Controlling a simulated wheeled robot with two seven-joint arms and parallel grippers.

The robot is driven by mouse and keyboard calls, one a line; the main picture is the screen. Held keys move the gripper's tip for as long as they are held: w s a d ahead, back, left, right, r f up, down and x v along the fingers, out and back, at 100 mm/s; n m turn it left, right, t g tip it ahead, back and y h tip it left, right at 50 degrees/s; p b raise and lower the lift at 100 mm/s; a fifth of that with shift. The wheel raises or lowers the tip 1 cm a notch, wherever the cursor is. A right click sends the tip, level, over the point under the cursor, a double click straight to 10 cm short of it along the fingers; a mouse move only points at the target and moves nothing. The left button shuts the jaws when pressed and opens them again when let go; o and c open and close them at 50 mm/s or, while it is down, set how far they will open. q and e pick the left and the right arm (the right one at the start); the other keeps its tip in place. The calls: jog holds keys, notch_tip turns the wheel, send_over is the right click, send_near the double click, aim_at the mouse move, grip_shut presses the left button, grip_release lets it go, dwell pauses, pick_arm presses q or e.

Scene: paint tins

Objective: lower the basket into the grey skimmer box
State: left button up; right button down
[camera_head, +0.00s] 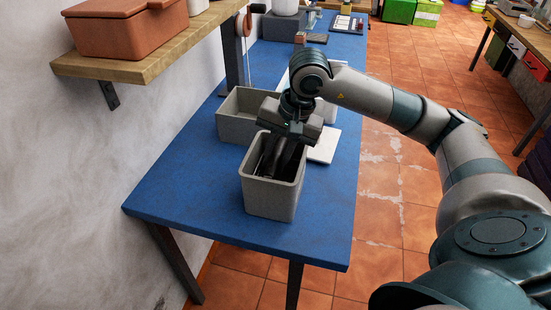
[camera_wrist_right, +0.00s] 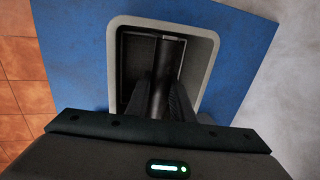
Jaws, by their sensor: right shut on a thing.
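The grey skimmer box (camera_head: 268,197) stands upright near the front of the blue table; its pale rim (camera_wrist_right: 209,60) frames the opening in the right wrist view. The dark basket (camera_wrist_right: 128,65) is inside the box's opening, within its walls. How deep it sits, and whether it touches the bottom, I cannot tell. My right gripper (camera_head: 277,165) points down into the box, its dark fingers below the rim. It is shut on the basket's dark upright handle (camera_wrist_right: 165,75), which shows between the fingers. My left gripper is not in view.
Another grey open box (camera_head: 237,128) stands just behind on the blue table (camera_head: 185,195). A white slab (camera_head: 324,146) lies right of the skimmer box. A wooden shelf (camera_head: 150,66) with a terracotta pot (camera_head: 125,30) overhangs at upper left. The table's front is clear.

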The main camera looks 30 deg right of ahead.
pick_arm(q)
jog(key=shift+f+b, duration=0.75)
jog(key=shift+b, duration=0.05)
pick_arm(e)
jog(key=shift+f, duration=0.65)
jog(key=c, duration=1.5)
grip_release()
jog(key=shift+o, duration=0.2)
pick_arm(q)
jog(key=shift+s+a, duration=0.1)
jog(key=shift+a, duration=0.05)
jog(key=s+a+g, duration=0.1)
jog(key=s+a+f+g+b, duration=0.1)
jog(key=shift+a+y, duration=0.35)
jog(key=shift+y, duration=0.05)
pick_arm(e)
jog(key=v, duration=1.7)
jog(key=shift+r, duration=0.2)
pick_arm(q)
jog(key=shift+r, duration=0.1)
pick_arm(e)
jog(key=shift+s, duration=0.15)
